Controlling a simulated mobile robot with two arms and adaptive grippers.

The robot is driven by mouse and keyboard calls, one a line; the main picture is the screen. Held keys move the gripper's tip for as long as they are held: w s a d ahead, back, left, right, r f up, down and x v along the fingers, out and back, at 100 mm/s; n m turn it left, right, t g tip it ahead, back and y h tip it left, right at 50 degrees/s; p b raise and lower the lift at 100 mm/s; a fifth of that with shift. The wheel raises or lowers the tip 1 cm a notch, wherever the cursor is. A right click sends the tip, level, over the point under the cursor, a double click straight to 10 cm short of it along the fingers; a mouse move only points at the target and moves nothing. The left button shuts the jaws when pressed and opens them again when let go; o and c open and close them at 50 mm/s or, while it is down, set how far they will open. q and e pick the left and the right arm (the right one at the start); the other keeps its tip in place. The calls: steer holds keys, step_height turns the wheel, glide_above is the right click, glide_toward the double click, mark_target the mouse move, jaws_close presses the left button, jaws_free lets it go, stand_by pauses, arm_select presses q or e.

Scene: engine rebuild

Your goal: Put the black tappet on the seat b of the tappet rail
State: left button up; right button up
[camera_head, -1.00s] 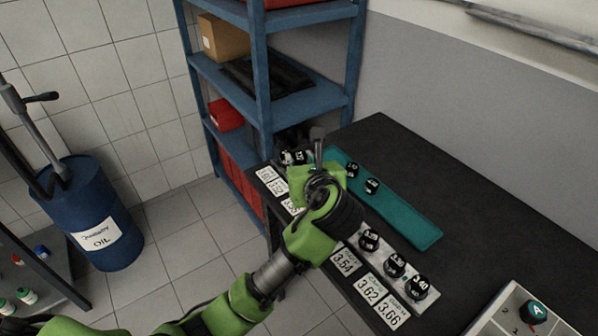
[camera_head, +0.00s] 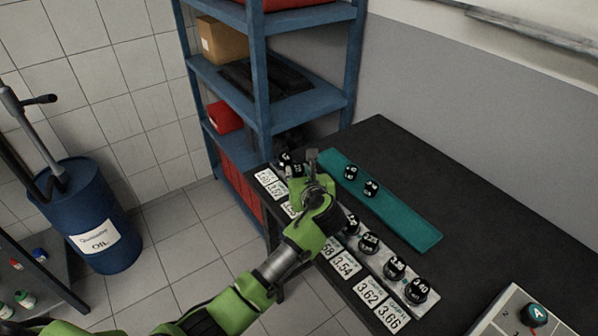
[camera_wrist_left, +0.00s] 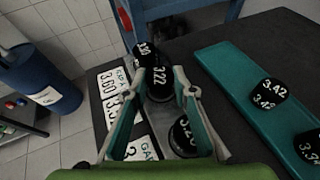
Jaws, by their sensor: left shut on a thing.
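My left gripper (camera_head: 306,162) is at the far end of the tappet rail (camera_head: 382,256). In the left wrist view its fingers (camera_wrist_left: 160,88) are shut on a black tappet (camera_wrist_left: 158,80) marked 3.22. This tappet is over the rail's far part, beside a black tappet (camera_wrist_left: 143,52) at the rail's end. I cannot tell whether it touches the seat under it. Another black tappet (camera_wrist_left: 183,135) sits on the rail nearer the camera. More black tappets (camera_head: 369,242) stand along the near part of the rail. My right gripper is not in view.
A teal mat (camera_head: 410,224) with two black tappets (camera_head: 371,187) lies right of the rail. White number cards (camera_head: 370,291) line the rail's left side. A blue shelf (camera_head: 262,85) stands behind the table. A grey tray (camera_head: 507,318) is at the lower right.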

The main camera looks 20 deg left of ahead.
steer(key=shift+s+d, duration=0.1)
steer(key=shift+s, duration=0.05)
arm_select(q)
steer(key=o, duration=1.1)
steer(key=shift+f, duration=0.1)
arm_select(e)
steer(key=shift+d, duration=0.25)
arm_select(q)
steer(key=v, duration=1.2)
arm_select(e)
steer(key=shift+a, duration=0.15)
